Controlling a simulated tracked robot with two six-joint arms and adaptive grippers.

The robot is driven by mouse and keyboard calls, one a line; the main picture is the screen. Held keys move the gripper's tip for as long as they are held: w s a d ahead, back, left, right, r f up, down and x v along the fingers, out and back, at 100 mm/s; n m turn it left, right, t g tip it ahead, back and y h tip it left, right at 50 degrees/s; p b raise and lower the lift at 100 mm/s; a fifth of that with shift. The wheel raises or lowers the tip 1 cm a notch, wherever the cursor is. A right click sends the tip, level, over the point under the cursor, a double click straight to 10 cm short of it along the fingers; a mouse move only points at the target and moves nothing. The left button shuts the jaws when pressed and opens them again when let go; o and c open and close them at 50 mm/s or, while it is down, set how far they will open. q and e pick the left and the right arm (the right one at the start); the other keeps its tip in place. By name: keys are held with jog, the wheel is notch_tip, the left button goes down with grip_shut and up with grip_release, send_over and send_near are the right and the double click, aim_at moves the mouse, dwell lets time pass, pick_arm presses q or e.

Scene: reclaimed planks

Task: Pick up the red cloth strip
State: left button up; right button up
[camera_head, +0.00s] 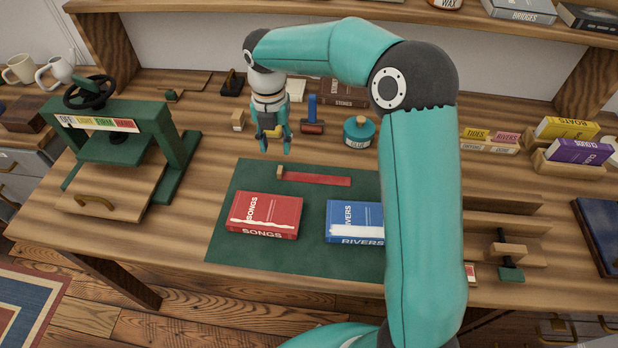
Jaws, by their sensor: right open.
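The red cloth strip (322,180) lies flat on the green mat (240,251), near its back edge. A small pale wooden block (280,172) sits at its left end. My right gripper (275,148) is open and empty. It points down above the table, just behind the strip's left end and apart from it. My right arm crosses the view and hides part of the mat's right side. My left gripper is not in view.
On the mat lie a red SONGS book (264,213) and a blue RIVERS book (354,214). A green press (122,150) stands at left. A glue pot (358,132) and a blue-handled roller (312,115) stand behind the mat. Labelled books (578,151) are at right.

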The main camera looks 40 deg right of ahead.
aim_at(280, 168)
notch_tip(280, 168, down, 8)
jog(key=shift+s+d+f, duration=0.15)
jog(key=shift+f, duration=0.1)
dwell(0.4)
grip_shut()
